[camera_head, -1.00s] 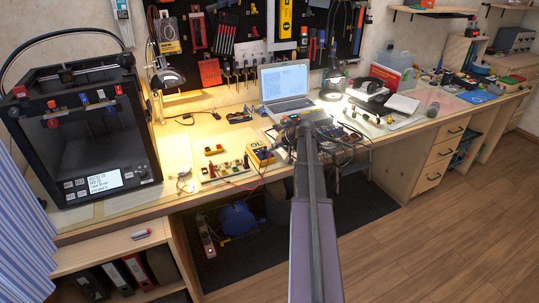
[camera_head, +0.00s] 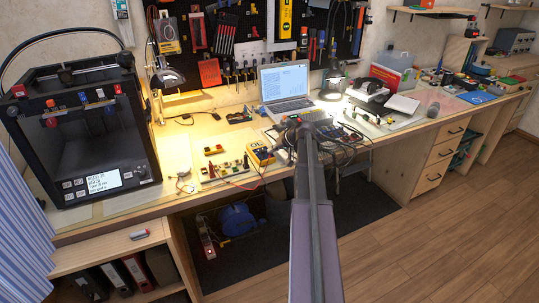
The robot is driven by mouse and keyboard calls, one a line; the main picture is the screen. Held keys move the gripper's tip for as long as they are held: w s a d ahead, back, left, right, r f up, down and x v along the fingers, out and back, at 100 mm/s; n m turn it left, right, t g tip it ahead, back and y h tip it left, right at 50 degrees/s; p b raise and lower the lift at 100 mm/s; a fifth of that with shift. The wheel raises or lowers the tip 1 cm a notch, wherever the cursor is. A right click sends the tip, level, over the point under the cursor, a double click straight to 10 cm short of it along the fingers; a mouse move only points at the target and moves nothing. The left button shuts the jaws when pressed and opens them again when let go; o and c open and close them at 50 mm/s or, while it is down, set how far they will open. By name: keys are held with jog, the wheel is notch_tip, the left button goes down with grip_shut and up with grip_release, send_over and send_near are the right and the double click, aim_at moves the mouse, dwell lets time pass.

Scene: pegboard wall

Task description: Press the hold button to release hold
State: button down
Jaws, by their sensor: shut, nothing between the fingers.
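A yellow multimeter (camera_head: 260,154) with a dark face lies on the workbench, left of my arm's far end. Its hold button is too small to make out. My gripper (camera_head: 277,149) is small and dark at the end of my arm, beside the multimeter's right side. It appears shut and empty. I cannot tell whether its tips touch the multimeter, and part of it blends with the dark wrist and cables.
A circuit board (camera_head: 222,167) with wires lies left of the multimeter. A laptop (camera_head: 286,91) stands behind, and dark cables (camera_head: 343,147) crowd the right of my wrist. A 3D printer (camera_head: 83,125) stands at the left. A desk lamp (camera_head: 331,87) stands right of the laptop.

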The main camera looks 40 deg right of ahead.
aim_at(273, 155)
jog(key=shift+r+p, duration=0.4)
jog(key=shift+r, duration=0.05)
notch_tip(273, 155, up, 6)
jog(key=p, duration=0.6)
dwell(0.4)
dwell(1.4)
